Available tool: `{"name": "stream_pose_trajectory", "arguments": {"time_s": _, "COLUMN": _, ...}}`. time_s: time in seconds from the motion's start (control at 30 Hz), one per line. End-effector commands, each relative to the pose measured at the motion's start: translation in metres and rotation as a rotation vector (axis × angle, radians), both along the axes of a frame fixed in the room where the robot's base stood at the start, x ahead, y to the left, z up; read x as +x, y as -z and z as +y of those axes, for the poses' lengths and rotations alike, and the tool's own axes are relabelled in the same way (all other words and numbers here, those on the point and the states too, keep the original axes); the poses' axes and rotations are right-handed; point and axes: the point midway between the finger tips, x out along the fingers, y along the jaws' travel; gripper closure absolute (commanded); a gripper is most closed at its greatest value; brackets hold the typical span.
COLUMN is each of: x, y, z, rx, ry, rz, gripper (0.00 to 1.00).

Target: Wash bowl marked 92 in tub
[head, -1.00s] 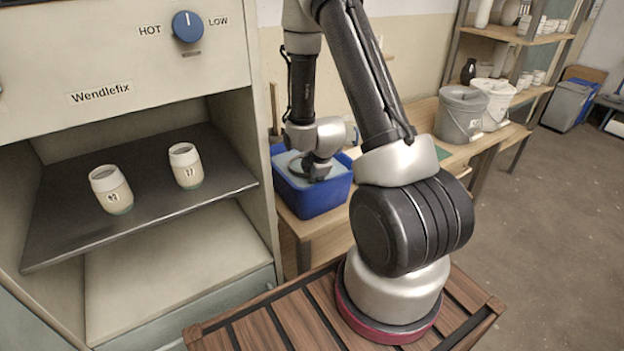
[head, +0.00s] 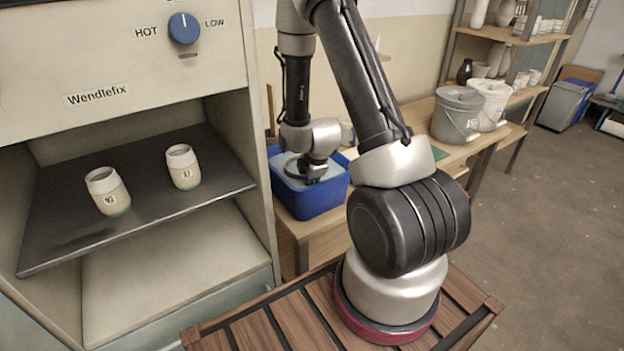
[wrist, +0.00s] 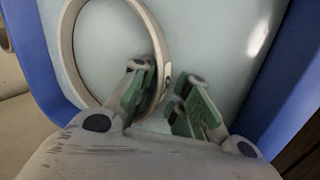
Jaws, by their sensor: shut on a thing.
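The blue tub (head: 318,205) stands on the wooden bench and holds pale bluish water, which fills much of the wrist view (wrist: 215,50). My gripper (head: 308,175) reaches down into the tub. In the wrist view my gripper (wrist: 167,98) has its green-padded fingers on either side of the wall of a pale, round-rimmed bowl (wrist: 68,40). One finger is inside the rim, the other outside. The bowl is in the tub, seen from above at its rim. Only part of a dark mark shows near the fingers, and I cannot read a number.
Two pale cups with number labels, one at left (head: 107,192) and one at right (head: 183,167), stand on the dark shelf (head: 140,213) of the Wendlefix cabinet. Grey (head: 458,115) and white (head: 492,103) buckets stand farther along the bench.

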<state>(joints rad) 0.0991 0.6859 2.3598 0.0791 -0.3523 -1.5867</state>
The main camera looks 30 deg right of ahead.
Motion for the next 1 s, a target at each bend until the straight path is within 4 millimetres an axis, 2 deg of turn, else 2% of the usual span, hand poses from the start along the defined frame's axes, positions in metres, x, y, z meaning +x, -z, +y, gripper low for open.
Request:
{"name": "stream_pose_trajectory", "arguments": {"time_s": 0.27, "x": 0.001, "y": 0.000, "z": -0.005, "rx": 0.000, "ry": 0.000, "rz": -0.001, "gripper": 1.00}}
{"name": "stream_pose_trajectory", "arguments": {"time_s": 0.57, "x": 0.000, "y": 0.000, "z": -0.023, "rx": 0.000, "ry": 0.001, "rz": -0.001, "gripper": 1.00}}
{"name": "stream_pose_trajectory", "arguments": {"time_s": 0.73, "x": 0.000, "y": -0.001, "z": -0.024, "rx": 0.000, "ry": 0.000, "rz": -0.001, "gripper": 1.00}}
{"name": "stream_pose_trajectory", "arguments": {"time_s": 1.0, "x": 0.001, "y": -0.025, "z": -0.024, "rx": -0.001, "ry": 0.000, "rz": -0.004, "gripper": 1.00}}
